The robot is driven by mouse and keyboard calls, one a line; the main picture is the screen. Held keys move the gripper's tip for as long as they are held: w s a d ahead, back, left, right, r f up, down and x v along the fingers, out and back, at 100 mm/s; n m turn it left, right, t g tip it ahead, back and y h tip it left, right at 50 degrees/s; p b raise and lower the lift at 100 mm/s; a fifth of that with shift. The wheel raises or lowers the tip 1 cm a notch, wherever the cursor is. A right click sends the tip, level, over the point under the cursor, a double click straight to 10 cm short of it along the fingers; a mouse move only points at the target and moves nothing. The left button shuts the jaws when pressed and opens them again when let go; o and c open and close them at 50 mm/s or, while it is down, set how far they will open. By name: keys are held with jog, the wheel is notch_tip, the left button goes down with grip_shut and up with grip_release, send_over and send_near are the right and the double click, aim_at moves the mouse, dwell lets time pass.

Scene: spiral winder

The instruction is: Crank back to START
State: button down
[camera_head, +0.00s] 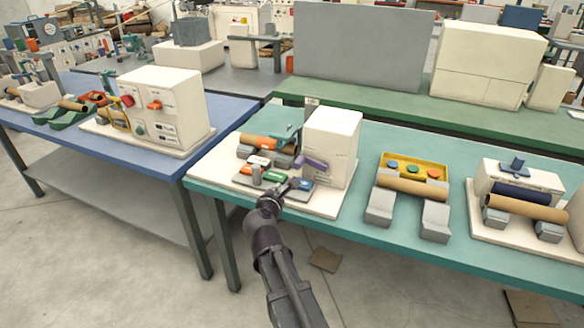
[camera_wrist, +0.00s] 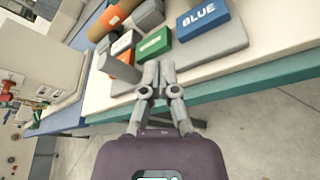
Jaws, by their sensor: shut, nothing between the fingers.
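The winder is a white upright box (camera_head: 332,140) on a pale base board (camera_head: 322,206). A purple bar (camera_head: 312,164), apparently the crank, sticks out from the box's left face. A brown tube (camera_head: 262,141) with an orange and teal piece (camera_head: 287,137) lies left of the box. No START mark is readable. The purple bar is not visible in the wrist view.
Coloured label blocks stand before the box: blue (camera_wrist: 197,19), green (camera_wrist: 154,42), white (camera_wrist: 122,42) and orange (camera_wrist: 128,57). A grey upright cylinder (camera_wrist: 119,66) is beside them. A yellow tray (camera_head: 413,166) stands to the right. The teal table (camera_head: 350,232) has free room in front.

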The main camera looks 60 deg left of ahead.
aim_at(285, 185)
jog(key=shift+a, duration=0.2)
dwell(0.3)
jog(key=b+x, duration=0.2)
jog(key=x, duration=0.8)
jog(key=shift+f+b, duration=0.1)
jog(key=shift+b, duration=0.3)
jog(key=shift+w+d+r+p, duration=0.2)
jog(key=shift+d+r+p, duration=0.25)
jog(key=shift+r+p, duration=0.35)
jog(key=shift+w+d+r+p, duration=0.25)
jog(key=shift+d+r+p, duration=0.05)
jog(key=shift+r+p, duration=0.15)
jog(key=shift+w+d+r+p, duration=0.25)
jog(key=shift+d+r+p, duration=0.05)
jog(key=shift+r+p, duration=0.15)
